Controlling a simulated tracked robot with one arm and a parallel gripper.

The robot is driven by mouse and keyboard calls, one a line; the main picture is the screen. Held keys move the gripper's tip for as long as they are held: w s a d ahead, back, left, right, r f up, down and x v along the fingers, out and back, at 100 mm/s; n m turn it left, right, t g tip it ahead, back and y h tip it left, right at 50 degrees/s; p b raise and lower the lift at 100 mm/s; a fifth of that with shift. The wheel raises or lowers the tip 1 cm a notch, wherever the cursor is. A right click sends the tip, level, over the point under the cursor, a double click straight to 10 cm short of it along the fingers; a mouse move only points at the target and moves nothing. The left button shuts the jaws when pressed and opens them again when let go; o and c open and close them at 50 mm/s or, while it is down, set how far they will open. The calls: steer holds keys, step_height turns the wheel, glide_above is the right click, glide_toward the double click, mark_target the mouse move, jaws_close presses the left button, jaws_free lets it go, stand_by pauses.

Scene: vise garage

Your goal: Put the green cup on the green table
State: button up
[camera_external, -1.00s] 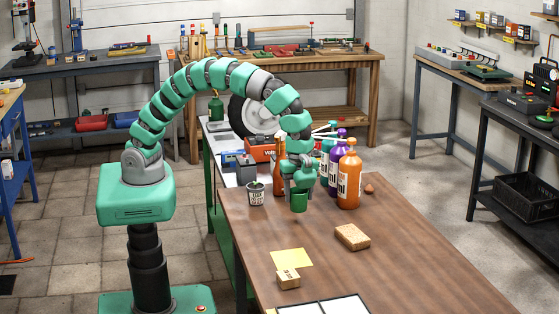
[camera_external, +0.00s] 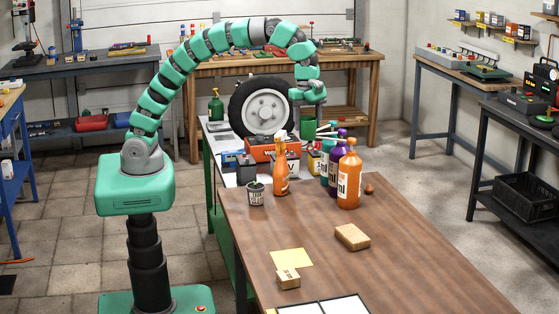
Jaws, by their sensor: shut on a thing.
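My gripper (camera_external: 309,108) is raised at the upper middle, just right of the wheel, and is shut on the green cup (camera_external: 309,130). The cup hangs upright below my gripper, behind the bottles as seen from the camera. The green table (camera_external: 216,194) has a green frame and a pale top, and stands behind the brown wooden table. Much of its top is hidden by the things on it and by the bottles. I cannot tell how high the cup is above it.

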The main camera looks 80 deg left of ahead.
steer(key=w+a+n+b, duration=0.1)
steer(key=w+a+n, duration=0.4)
steer(key=a, duration=0.7)
steer(key=w+a+f+n+b, duration=0.1)
steer(key=a+f+n+b, duration=0.2)
steer(key=a, duration=0.4)
steer(key=w+a+f+n+b, duration=0.2)
steer(key=a+f, duration=0.3)
steer(key=a, duration=0.3)
steer(key=s+a+f+n+b, duration=0.2)
steer(key=a+f, duration=0.4)
steer(key=a, duration=0.5)
steer(key=s+a+f+n+b, duration=0.2)
steer(key=a+f+n+b, duration=0.2)
steer(key=a+f, duration=0.3)
steer(key=a+n, duration=0.1)
steer(key=a, duration=0.4)
steer(key=shift+a+f, duration=0.1)
step_height(320, 180, down, 10)
steer(key=b, duration=0.2)
steer(key=shift+s+b, duration=0.1)
steer(key=shift+b, duration=0.2)
